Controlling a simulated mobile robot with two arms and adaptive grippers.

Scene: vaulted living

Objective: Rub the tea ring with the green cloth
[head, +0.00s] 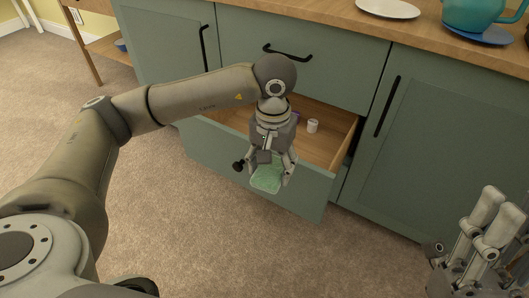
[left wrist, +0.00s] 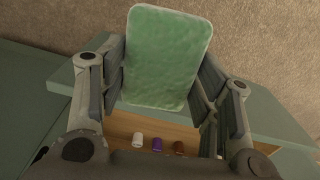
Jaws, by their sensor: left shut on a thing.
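The green cloth (head: 265,182) is a pale green, thick rounded pad. My left gripper (head: 269,170) is shut on it and holds it at the front of the open drawer, near the drawer's front panel. In the left wrist view the cloth (left wrist: 166,55) stands between the two fingers of my left gripper (left wrist: 163,82). My right gripper (head: 482,235) is at the lower right of the head view, away from the cabinet; its jaw opening is unclear. I see no tea ring in either view.
The open drawer (head: 345,140) holds small white (left wrist: 137,138), purple (left wrist: 157,144) and brown (left wrist: 179,147) items. Above, the wooden counter (head: 330,22) bears a white plate (head: 388,8) and a teal teapot (head: 474,14) on a blue saucer (head: 486,36). Carpet (head: 230,240) lies clear in front.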

